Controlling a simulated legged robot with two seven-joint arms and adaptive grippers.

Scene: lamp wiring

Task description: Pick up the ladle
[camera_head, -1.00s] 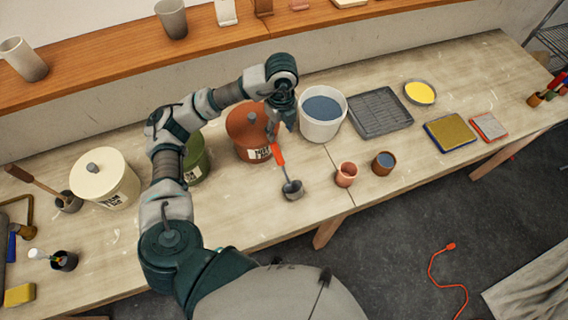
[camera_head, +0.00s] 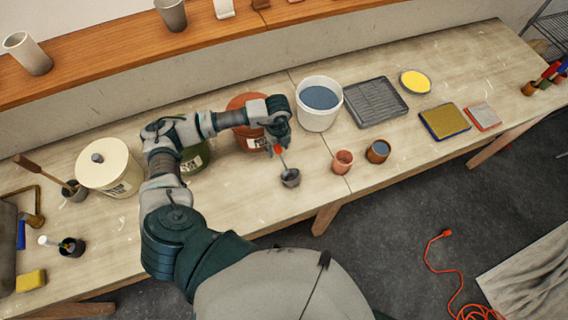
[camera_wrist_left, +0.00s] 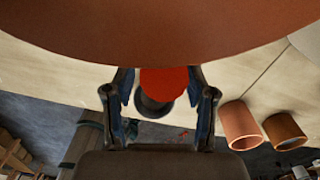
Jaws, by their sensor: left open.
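The ladle (camera_head: 290,177) stands on the bench with its dark cup down and its red handle up. In the head view my left gripper (camera_head: 279,143) is over the top of the handle and hides part of it. In the left wrist view the red handle end (camera_wrist_left: 164,82) lies between the two open fingers of my left gripper (camera_wrist_left: 160,100), with the dark cup behind it. I cannot tell whether the fingers touch the handle. My right gripper is not in view.
A terracotta-coloured bucket (camera_head: 240,104) is close behind my left gripper and fills the top of the wrist view. A white bucket of blue liquid (camera_head: 319,97) stands to the right. Two small cups (camera_head: 343,161) (camera_head: 378,151) are right of the ladle. The bench front is clear.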

